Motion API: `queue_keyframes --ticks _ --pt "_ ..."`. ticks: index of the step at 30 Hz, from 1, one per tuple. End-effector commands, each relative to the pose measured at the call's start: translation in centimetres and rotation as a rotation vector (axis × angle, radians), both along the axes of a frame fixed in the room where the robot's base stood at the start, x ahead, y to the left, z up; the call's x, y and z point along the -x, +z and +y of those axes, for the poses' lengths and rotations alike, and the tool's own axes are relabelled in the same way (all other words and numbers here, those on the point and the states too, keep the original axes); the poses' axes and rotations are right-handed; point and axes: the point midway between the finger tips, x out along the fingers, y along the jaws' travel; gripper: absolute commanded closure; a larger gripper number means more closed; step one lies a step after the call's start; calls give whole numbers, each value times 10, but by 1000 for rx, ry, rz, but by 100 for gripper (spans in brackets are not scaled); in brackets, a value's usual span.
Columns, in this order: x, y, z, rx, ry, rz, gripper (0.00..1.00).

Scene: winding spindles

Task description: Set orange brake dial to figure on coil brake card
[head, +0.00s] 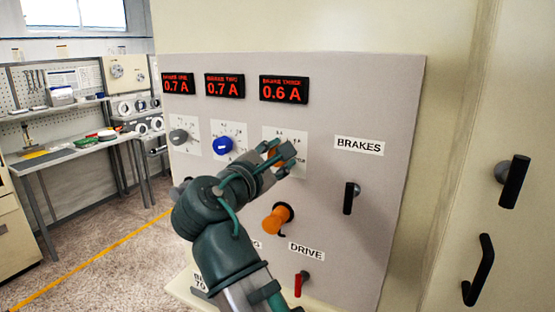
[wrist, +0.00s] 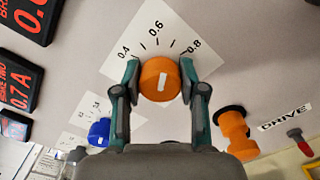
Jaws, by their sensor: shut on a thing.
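The orange brake dial (wrist: 159,79) is a round knob with a white mark, on a white scale plate (wrist: 140,40) reading 0.4, 0.6 and 0.8. Its mark lies roughly in line with 0.6. My gripper (wrist: 159,74) is shut on the dial, one finger on each side. In the head view my gripper (head: 282,155) hides most of the dial. Above it, the third red display (head: 284,90) reads 0.6 A. I cannot make out a coil brake card in either view.
A grey dial (head: 179,137) and a blue dial (head: 223,145) sit to the left, under displays reading 0.7 A. An orange knob (head: 277,218), a black BRAKES handle (head: 350,198) and a red DRIVE lever (head: 301,283) stick out nearby. A workbench (head: 85,145) stands far left.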

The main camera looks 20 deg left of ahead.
Motion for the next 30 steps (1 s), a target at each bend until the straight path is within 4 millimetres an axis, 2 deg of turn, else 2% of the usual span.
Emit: queue_keyframes --ticks 12,30 --pt "0 -1 0 -232 0 -50 94" --pt "0 -1 0 -275 0 -59 94"
